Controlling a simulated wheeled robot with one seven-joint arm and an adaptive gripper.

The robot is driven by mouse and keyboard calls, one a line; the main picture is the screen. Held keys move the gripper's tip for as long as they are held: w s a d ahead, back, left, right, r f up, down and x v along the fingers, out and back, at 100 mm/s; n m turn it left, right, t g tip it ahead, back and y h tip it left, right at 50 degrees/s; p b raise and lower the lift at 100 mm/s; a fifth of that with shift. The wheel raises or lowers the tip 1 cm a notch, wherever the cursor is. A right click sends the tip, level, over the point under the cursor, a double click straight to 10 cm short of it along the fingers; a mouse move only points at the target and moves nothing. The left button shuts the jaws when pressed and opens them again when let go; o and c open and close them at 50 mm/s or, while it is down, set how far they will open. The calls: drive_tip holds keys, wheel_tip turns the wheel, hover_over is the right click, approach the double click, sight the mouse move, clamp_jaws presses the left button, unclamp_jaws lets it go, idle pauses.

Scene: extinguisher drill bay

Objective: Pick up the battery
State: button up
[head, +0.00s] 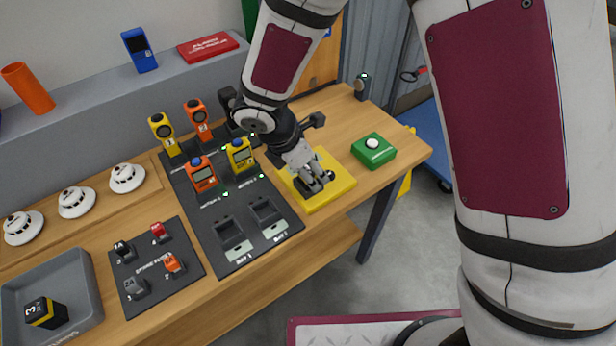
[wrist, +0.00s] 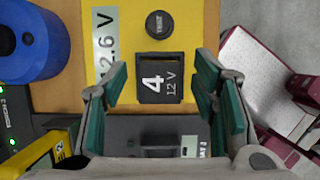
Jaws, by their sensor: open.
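A black battery (wrist: 152,82) marked "4" and "12 V", with a yellow strip, shows in the wrist view between my fingers. My gripper (wrist: 162,92) is open, with one teal-padded finger on each side of the battery; I cannot tell whether they touch it. In the head view my gripper (head: 318,184) points down over the yellow plate (head: 337,168), and the fingers mostly hide what is there. Another black and yellow battery (head: 44,314), marked "3", lies in the grey tray (head: 85,272) at the lower left.
The dark mat (head: 222,190) left of my gripper has two bays (head: 232,232) and several yellow and orange handheld units. A green box (head: 373,151) with a white button stands right of the yellow plate. A round black TEST button (wrist: 158,24) is beyond the battery.

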drive_tip(key=shift+c, duration=0.5)
clamp_jaws()
drive_tip(key=shift+r, duration=0.15)
